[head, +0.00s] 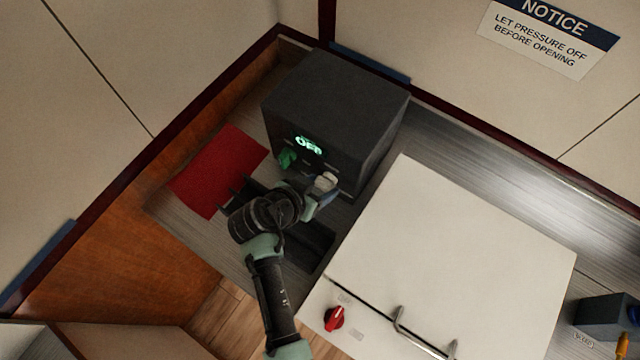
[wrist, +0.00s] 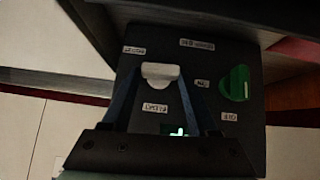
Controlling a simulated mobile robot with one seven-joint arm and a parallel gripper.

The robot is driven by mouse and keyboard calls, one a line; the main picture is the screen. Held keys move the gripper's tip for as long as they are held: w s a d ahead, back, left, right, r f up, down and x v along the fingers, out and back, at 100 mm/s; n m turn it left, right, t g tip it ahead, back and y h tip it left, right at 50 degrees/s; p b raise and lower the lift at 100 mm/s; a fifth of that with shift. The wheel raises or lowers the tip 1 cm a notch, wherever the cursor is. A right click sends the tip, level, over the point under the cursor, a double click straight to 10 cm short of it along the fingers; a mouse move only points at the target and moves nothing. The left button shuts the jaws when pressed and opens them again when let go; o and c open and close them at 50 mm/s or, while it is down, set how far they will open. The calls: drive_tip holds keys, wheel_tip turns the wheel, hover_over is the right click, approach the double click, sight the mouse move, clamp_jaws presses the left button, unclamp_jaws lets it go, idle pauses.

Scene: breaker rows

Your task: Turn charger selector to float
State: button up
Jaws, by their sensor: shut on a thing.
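The dark charger box (head: 335,105) stands on the counter, with a lit green display (head: 308,146) reading OFF. On its front are a green knob (head: 287,158) and a white selector knob (head: 326,181). In the wrist view, the white selector (wrist: 160,73) sits between the fingers of my gripper (wrist: 160,82), which is shut on it. Its labels appear upside down: one reading FLOAT (wrist: 155,107) and another (wrist: 133,50) that looks like BOOST. The green knob (wrist: 235,83) is beside the fingers, near ON and OFF labels. I cannot tell where the selector points.
A red mat (head: 218,170) lies left of the box. A large white lidded unit (head: 450,250) with a metal handle (head: 425,335) and a red knob (head: 334,318) stands to the right. A small dark box (head: 605,315) is at the far right. A notice hangs on the wall.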

drive_tip(key=shift+w+a+f+n+g+h+b, duration=0.15)
drive_tip(key=shift+n+g+h+b, duration=0.15)
drive_tip(key=shift+h+b, duration=0.25)
drive_tip(key=shift+w+a+f+n+g+h+b, duration=0.15)
drive_tip(key=shift+n+g+h+b, duration=0.15)
drive_tip(key=shift+h+b, duration=0.2)
drive_tip(key=h+b, duration=0.1)
drive_tip(key=n+g+h+b, duration=0.1)
drive_tip(key=b, duration=0.1)
drive_tip(key=shift+w+a+f, duration=0.15)
drive_tip(key=shift+a, duration=0.15)
drive_tip(key=n+h+b, duration=0.1)
drive_tip(key=b, duration=0.1)
drive_tip(key=n+g+h+b, duration=0.1)
drive_tip(key=h+b, duration=0.1)
drive_tip(key=b, duration=0.1)
drive_tip(key=shift+w+a+f+n+h+b, duration=0.1)
drive_tip(key=shift+a+f+n+h+b, duration=0.15)
drive_tip(key=shift+f+n+b, duration=0.1)
drive_tip(key=n+h+b, duration=0.1)
drive_tip(key=h+b, duration=0.1)
drive_tip(key=b, duration=0.1)
drive_tip(key=shift+n+g, duration=0.35)
drive_tip(key=shift+g, duration=0.05)
drive_tip(key=shift+h, duration=0.3)
drive_tip(key=o, duration=1.4)
drive_tip(key=shift+f, duration=0.1)
